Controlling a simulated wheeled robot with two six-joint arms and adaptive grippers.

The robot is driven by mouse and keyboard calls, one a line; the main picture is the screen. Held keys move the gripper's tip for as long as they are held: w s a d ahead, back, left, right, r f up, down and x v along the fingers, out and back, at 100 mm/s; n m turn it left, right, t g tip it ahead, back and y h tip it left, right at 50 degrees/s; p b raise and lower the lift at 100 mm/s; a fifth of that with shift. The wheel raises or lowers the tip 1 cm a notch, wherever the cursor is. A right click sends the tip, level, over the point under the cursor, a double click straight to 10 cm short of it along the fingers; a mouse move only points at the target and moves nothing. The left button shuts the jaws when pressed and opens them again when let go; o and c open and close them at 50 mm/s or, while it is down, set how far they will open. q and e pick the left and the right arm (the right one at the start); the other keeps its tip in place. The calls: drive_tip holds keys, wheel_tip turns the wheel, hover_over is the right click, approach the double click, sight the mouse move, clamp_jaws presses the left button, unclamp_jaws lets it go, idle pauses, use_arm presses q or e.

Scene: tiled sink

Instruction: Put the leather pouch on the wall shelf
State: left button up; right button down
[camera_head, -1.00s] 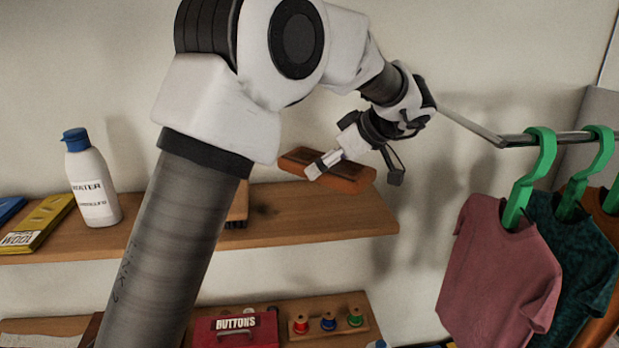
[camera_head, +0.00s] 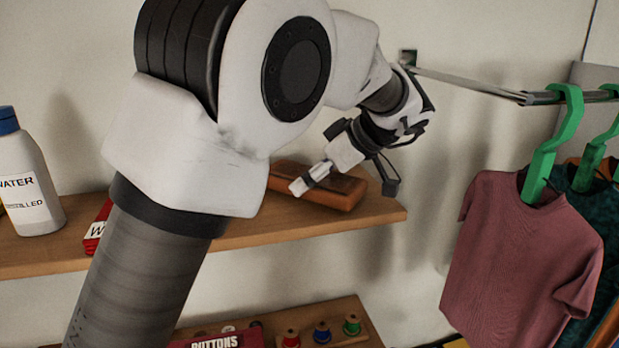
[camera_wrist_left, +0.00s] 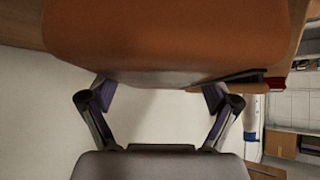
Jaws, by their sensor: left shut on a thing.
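The leather pouch (camera_head: 322,186) is a brown-orange flat block shape. My left gripper (camera_head: 343,180) is shut on it, with a finger on either side. The pouch is at the right part of the wooden wall shelf (camera_head: 260,234), close to its top; I cannot tell whether it touches the board. In the left wrist view the pouch (camera_wrist_left: 170,35) fills the top between the fingers (camera_wrist_left: 157,98). Its left end is partly hidden by my arm in the head view. My right gripper is not in view.
A white water bottle (camera_head: 27,183) and a red item (camera_head: 97,228) stand left on the shelf. A lower shelf holds a red buttons box (camera_head: 215,341) and thread spools (camera_head: 321,332). Shirts (camera_head: 525,255) hang from a rail (camera_head: 465,82) to the right.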

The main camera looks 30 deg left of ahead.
use_arm(q)
drive_tip(key=shift+s+d, duration=0.1)
drive_tip(key=shift+d, duration=0.1)
drive_tip(key=o, duration=1.3)
drive_tip(key=shift+a+f, duration=0.1)
drive_tip(key=shift+f, duration=0.15)
drive_tip(key=shift+o, duration=1.1)
drive_tip(key=shift+w+a+f, duration=0.2)
drive_tip(key=shift+w+a, duration=0.15)
drive_tip(key=shift+a, duration=0.1)
drive_tip(key=shift+s+d+r, duration=0.15)
drive_tip(key=shift+d+r, duration=0.1)
drive_tip(key=shift+r, duration=0.05)
drive_tip(key=shift+d+r, duration=0.2)
drive_tip(key=shift+r, duration=0.1)
drive_tip(key=b+v, duration=0.1)
drive_tip(key=v, duration=1)
drive_tip(key=shift+d+r, duration=0.15)
drive_tip(key=shift+d, duration=0.05)
drive_tip(key=shift+a, duration=0.1)
